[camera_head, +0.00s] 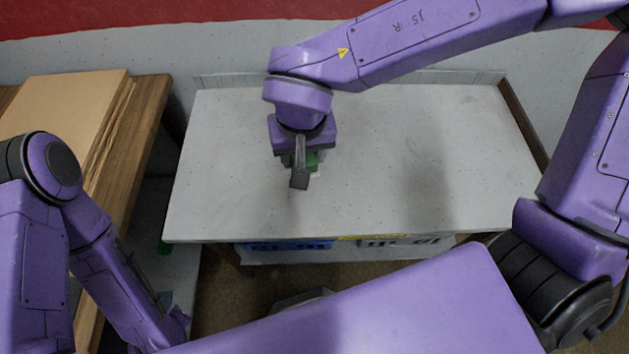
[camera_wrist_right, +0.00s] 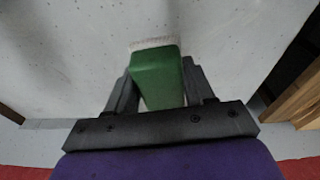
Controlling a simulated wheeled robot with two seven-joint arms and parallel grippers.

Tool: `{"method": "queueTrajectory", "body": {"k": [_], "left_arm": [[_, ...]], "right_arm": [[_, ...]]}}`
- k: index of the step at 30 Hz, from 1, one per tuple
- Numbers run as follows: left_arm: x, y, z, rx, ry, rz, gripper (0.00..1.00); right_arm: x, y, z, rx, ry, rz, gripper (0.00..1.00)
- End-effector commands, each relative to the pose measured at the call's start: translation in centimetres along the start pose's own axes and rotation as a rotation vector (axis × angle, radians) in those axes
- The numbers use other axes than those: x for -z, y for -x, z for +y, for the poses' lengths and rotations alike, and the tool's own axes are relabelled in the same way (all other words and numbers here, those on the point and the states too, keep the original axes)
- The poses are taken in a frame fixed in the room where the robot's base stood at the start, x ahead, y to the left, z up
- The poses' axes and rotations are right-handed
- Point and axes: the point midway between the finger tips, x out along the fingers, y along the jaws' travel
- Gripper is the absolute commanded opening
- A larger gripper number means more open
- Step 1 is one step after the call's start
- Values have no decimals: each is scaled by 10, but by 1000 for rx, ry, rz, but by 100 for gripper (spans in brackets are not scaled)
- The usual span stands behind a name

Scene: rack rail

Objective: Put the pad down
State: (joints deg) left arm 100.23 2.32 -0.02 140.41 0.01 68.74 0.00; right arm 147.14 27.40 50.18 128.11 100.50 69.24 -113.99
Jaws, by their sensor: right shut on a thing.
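The pad is a green block with a white fuzzy face; in the wrist view the pad (camera_wrist_right: 157,78) sits between the two dark fingers of my right gripper (camera_wrist_right: 160,92). In the head view my right gripper (camera_head: 302,170) points down over the left-middle of the pale table (camera_head: 380,140), shut on the pad. Only a little of the green pad (camera_head: 312,160) shows there, mostly hidden behind a finger. I cannot tell whether the pad's white face touches the tabletop. My left arm is at the lower left, and its gripper is not visible.
The tabletop around the gripper is clear, with a low rim at the back. A wooden bench with cardboard (camera_head: 65,105) stands at the left. A blue bin (camera_head: 288,245) and a grey bin (camera_head: 405,245) sit below the table's front edge.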

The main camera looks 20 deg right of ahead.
Motion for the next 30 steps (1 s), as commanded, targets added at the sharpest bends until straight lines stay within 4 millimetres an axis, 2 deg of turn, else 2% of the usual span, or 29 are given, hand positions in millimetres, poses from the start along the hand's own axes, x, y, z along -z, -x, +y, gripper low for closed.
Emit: {"method": "queueTrajectory", "body": {"k": [1,3,6,10,14,20,21,24,30], "left_arm": [[-3,-7,1,0,0,0,38],[-5,-11,1,0,0,0,38],[-6,-15,2,-1,0,1,38],[-6,-16,2,-1,0,1,38],[-6,-15,2,-1,0,1,38],[-5,-13,2,-1,0,1,38],[-6,-16,2,-1,0,1,38],[-7,-19,2,-1,0,1,38],[-8,-22,2,-1,0,1,38]], "right_arm": [[-24,0,-9,-6,-16,1,20],[-56,3,-17,-12,-55,-1,20],[-88,6,-21,-17,-98,-3,20],[-104,6,-20,-20,-129,-6,20],[-82,-9,-11,-20,-136,-6,20],[-30,-44,9,-20,-137,-5,20],[-24,-57,12,-22,-133,-7,20],[-11,-81,18,-23,-133,-7,20],[3,-105,24,-19,-132,-6,20]]}}
